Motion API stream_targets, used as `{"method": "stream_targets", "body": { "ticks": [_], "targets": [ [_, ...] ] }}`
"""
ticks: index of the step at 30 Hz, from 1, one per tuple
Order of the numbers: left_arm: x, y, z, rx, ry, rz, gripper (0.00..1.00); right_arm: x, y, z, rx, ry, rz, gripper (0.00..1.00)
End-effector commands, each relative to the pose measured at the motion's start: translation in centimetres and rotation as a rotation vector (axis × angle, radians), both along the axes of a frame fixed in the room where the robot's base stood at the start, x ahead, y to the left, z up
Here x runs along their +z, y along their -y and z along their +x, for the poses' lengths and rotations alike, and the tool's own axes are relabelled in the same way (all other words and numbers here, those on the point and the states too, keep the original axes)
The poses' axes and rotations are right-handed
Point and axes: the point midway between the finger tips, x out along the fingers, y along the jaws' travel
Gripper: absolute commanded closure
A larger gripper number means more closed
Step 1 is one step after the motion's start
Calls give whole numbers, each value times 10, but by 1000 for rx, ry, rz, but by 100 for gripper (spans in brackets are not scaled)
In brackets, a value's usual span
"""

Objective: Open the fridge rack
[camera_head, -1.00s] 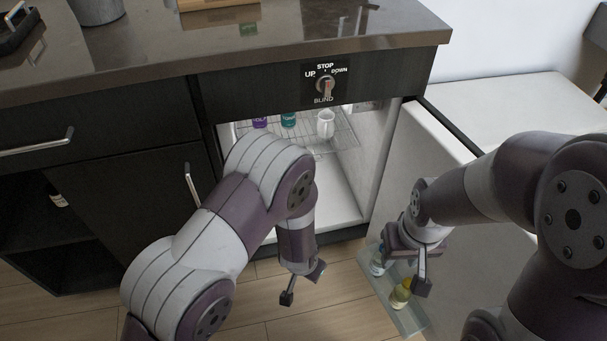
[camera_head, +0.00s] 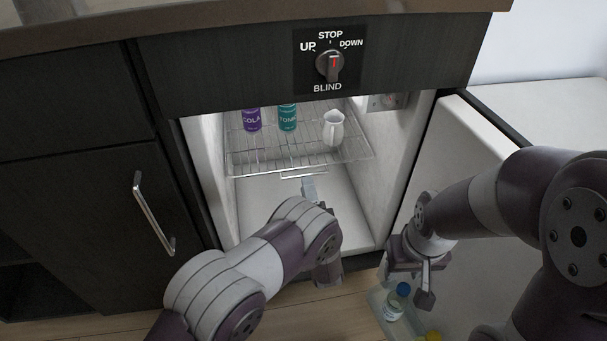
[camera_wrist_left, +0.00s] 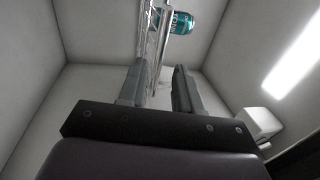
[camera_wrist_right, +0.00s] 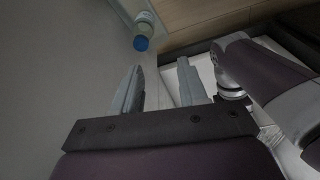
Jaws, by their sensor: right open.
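The wire fridge rack (camera_head: 270,150) sits inside the open fridge, with a small wire handle at its front edge. A purple cola can (camera_head: 251,118), a teal tonic can (camera_head: 288,117) and a white pitcher (camera_head: 333,130) stand on it. My left gripper (camera_head: 308,187) is inside the fridge, just below the rack's front edge. In the left wrist view its fingers (camera_wrist_left: 158,88) are apart, with rack wires (camera_wrist_left: 160,40) showing between and beyond them. Contact with the rack is not clear. My right gripper (camera_head: 410,280) is open and empty near the fridge door; it also shows in the right wrist view (camera_wrist_right: 157,85).
The fridge door (camera_head: 480,165) stands open at the right. Its low shelf holds a blue-capped bottle (camera_head: 397,302) and a yellow item (camera_head: 433,336). A blind switch (camera_head: 330,65) is above the opening. A cabinet handle (camera_head: 152,213) is at the left.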

Motion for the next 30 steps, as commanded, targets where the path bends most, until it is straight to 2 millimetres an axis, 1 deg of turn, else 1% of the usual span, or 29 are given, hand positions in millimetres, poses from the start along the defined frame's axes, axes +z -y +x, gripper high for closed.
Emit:
{"method": "stream_targets", "body": {
  "ticks": [1,3,6,9,13,19,20,21,22,30],
  "targets": [
    [-4,-3,12,2,4,-3,66,-14,0,0,0,0,0,57],
    [-1,-6,28,2,4,-4,66,-22,0,0,0,0,0,57],
    [4,-9,46,0,2,-3,66,-30,0,0,0,0,0,57],
    [8,-11,57,-1,0,-2,66,-34,0,0,0,0,0,57],
    [12,-12,62,-2,0,-2,66,-35,0,0,0,0,0,57],
    [13,-12,62,-2,-1,-2,66,-34,0,0,0,0,0,57],
    [13,-12,62,-2,-1,-2,76,-34,0,0,0,0,0,57],
    [13,-12,62,-2,-1,-2,89,-34,0,0,0,0,0,57],
    [13,-12,62,-2,-1,-2,99,-34,0,0,0,0,0,57],
    [15,-11,61,-3,3,-2,100,-32,0,0,0,0,0,57]
  ]
}}
